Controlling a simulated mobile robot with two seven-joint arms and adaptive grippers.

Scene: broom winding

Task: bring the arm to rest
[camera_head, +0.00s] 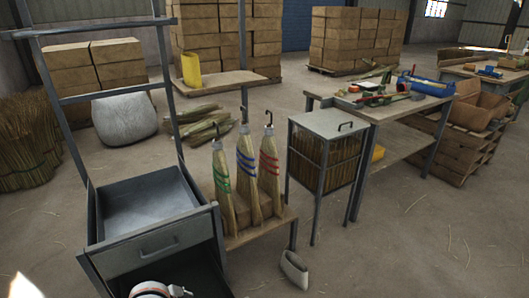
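Neither of my grippers can be made out in the head view. Three brooms stand upright, heads down and hooks up, on a low wooden bench (262,227). The left broom (222,180) has green bands, the middle broom (246,165) blue bands and the right broom (269,165) red bands. A grey metal stand (150,240) at the left has an open, empty-looking drawer (145,205). A white and red round object (150,290) is cut off at the bottom edge.
A grey caged bin (325,160) of straw stands beside a workbench (385,108) holding tools. A pale object (294,270) sits in front of the bench. A yellow container (191,69) stands on a shelf. The floor at right is mostly clear.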

